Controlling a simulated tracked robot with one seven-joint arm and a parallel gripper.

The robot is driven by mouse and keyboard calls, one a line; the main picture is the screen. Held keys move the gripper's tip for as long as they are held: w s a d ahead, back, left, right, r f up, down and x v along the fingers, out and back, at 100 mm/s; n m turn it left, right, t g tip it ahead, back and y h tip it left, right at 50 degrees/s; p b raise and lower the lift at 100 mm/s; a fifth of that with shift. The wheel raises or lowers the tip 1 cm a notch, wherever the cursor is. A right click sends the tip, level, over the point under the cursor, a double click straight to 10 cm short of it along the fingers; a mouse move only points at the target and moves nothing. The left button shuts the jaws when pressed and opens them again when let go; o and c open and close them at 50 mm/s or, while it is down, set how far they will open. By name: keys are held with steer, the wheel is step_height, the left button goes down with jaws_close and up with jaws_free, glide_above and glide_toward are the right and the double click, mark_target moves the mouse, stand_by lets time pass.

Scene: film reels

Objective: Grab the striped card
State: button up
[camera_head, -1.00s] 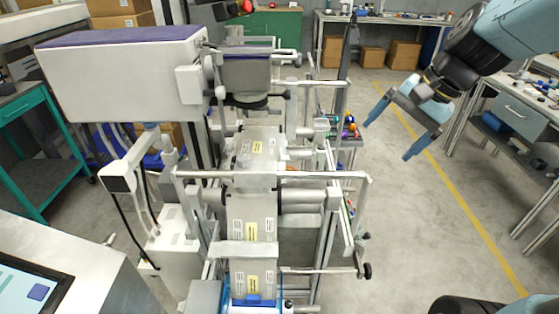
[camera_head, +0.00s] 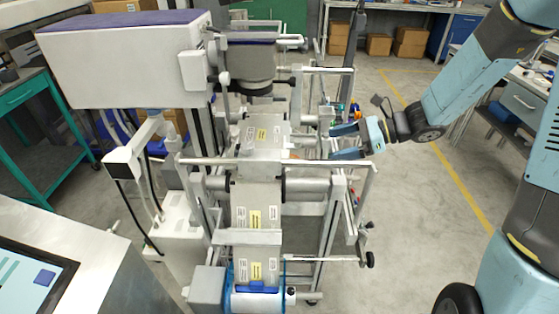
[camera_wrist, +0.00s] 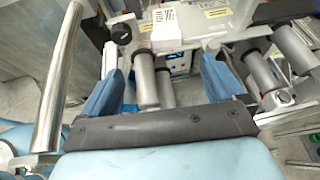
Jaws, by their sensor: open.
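My gripper (camera_head: 333,142) is open, its two blue fingers pointing left toward the right side of the reel machine (camera_head: 262,146). In the wrist view my gripper (camera_wrist: 160,62) has nothing between its fingers, with machine rollers behind. I cannot clearly pick out a striped card. A white label with dark marks (camera_wrist: 163,28) lies on the machine's light surface ahead of the fingers; I cannot tell whether it is the card. A small orange-tan patch (camera_head: 291,154) shows on the machine left of the fingers, too small to identify.
A metal bar (camera_wrist: 62,75) stands close beside the left finger in the wrist view. Rollers (camera_wrist: 145,80) lie beyond the fingers. The grey floor (camera_head: 420,235) right of the machine is open. A teal cart (camera_head: 35,150) stands at the left.

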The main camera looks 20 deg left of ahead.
steer(key=f, duration=0.1)
glide_toward(288, 156)
steer(key=s+a, duration=0.1)
steer(key=a, duration=0.2)
steer(key=shift+m, duration=0.4)
steer(key=shift+w+d+f+x, duration=0.1)
steer(key=shift+f+x, duration=0.1)
steer(key=shift+x, duration=0.8)
steer(key=shift+w+d+f+x, duration=0.1)
steer(key=shift+f+x, duration=0.05)
steer(key=shift+x, duration=0.85)
steer(key=shift+w+f+x, duration=0.15)
steer(key=shift+f+x, duration=0.05)
steer(key=shift+x, duration=0.75)
steer(key=c, duration=1.2)
